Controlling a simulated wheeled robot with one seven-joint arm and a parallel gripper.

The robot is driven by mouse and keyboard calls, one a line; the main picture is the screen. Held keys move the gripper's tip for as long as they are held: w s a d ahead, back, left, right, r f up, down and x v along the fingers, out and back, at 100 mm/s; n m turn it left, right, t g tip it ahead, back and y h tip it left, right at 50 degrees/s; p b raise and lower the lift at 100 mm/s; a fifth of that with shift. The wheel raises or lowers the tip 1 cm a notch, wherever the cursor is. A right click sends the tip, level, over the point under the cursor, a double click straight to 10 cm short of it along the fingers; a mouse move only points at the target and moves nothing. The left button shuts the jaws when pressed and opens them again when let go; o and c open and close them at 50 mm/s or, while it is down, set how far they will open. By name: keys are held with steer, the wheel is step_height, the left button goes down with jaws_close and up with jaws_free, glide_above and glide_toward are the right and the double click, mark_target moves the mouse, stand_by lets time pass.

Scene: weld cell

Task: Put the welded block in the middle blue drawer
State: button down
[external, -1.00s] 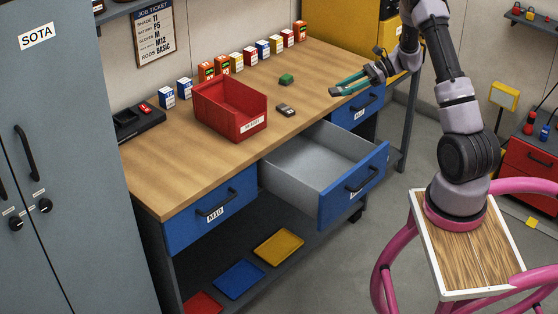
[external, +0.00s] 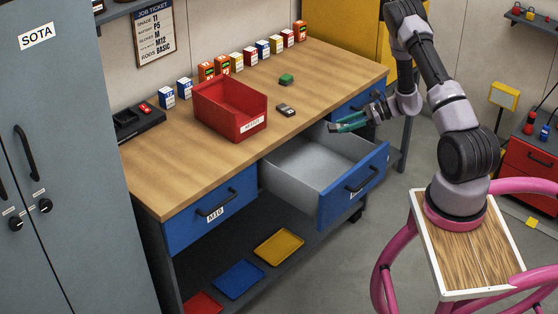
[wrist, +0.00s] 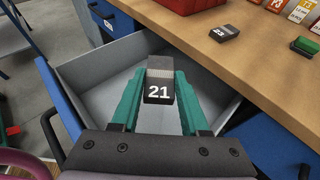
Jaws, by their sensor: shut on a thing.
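My gripper (external: 340,126) has teal fingers and is shut on a grey block (wrist: 159,70) with a dark face marked "21". In the wrist view the block sits between the fingertips; in the external view it is too small to make out clearly. The middle blue drawer (external: 352,187) is pulled open and its grey inside looks empty. My gripper holds the block above the drawer's back right part. The drawer's grey interior also shows below the block in the wrist view (wrist: 100,98).
A dark block (external: 286,110) marked "23" and a green block (external: 286,79) lie on the workbench (external: 200,150). A red bin (external: 225,112) and a row of small boxes stand behind. Closed blue drawers flank the open one: the left (external: 211,211) and the right (external: 350,106).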

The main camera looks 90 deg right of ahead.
step_height(320, 180, down, 5)
glide_above(302, 175)
steer(key=shift+a+f, duration=0.1)
steer(key=shift+f, duration=4)
steer(key=shift+f, duration=0.55)
steer(key=shift+c, duration=2.1)
jaws_free()
